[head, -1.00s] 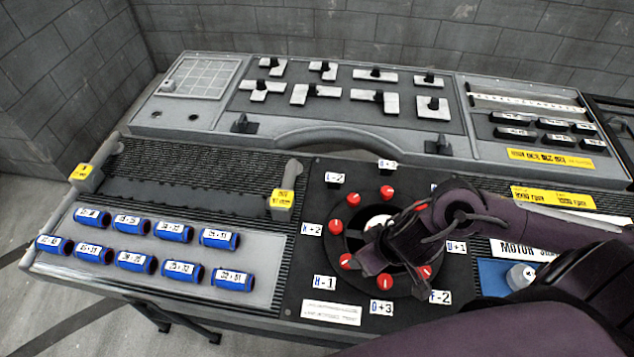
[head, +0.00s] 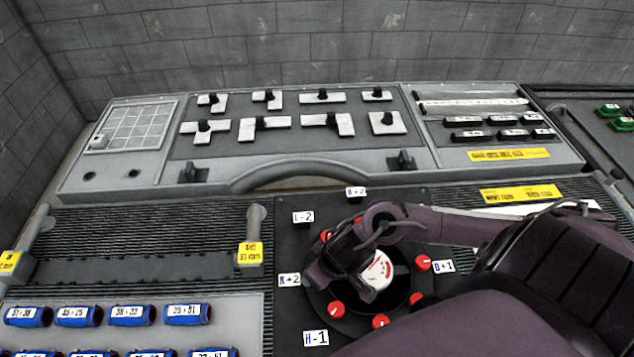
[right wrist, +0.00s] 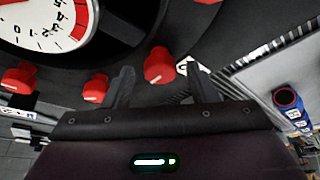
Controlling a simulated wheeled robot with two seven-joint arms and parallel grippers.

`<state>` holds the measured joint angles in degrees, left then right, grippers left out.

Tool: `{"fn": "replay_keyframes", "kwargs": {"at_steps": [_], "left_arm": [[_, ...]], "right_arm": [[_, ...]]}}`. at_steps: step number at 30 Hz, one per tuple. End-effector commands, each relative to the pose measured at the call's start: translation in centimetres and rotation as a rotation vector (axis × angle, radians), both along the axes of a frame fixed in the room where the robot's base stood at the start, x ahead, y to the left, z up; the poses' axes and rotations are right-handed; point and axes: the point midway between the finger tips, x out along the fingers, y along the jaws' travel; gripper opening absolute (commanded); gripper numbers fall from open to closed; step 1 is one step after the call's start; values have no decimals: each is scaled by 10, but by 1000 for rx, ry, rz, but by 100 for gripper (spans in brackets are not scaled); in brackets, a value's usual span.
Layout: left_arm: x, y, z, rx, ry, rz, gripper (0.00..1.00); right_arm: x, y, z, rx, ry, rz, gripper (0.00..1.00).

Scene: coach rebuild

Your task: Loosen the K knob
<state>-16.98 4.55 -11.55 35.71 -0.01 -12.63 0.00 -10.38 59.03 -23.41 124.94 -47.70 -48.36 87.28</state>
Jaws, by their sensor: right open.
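A round black dial plate (head: 402,275) carries several red knobs around a white gauge (head: 378,270). The label that reads like K+2 (head: 289,280) is at its left; the knob beside it is hidden by my right gripper in the head view. My right gripper (head: 318,285) is open over the left side of the plate. In the right wrist view a red knob (right wrist: 159,66) shows between and just beyond the two open fingers (right wrist: 160,85). A label (right wrist: 188,64) beside that knob is partly covered by a finger. My left gripper is out of view.
Other red knobs stand close by, at the lower left (head: 336,309) and right (head: 424,263) of the plate. A yellow-tagged grey handle (head: 250,253) rises to the left. Blue labelled cylinders (head: 127,315) lie further left. A grey panel with switches (head: 290,150) stands behind.

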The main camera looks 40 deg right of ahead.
Motion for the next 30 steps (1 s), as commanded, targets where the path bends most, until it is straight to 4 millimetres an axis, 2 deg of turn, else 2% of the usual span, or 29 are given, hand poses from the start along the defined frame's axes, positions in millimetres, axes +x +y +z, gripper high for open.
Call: {"fn": "replay_keyframes", "kwargs": {"at_steps": [3, 8, 13, 18, 30], "left_arm": [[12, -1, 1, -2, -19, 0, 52], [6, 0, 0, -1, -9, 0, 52], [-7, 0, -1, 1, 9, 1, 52], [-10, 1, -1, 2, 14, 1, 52], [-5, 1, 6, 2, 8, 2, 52]], "right_arm": [[1, 0, -2, 0, 0, -1, 52], [1, 0, -2, 0, 1, 0, 52], [1, 0, -2, 0, 1, 0, 31], [1, 0, -2, 0, 1, 0, 9], [0, -1, 0, -2, 2, 78, 9]]}}
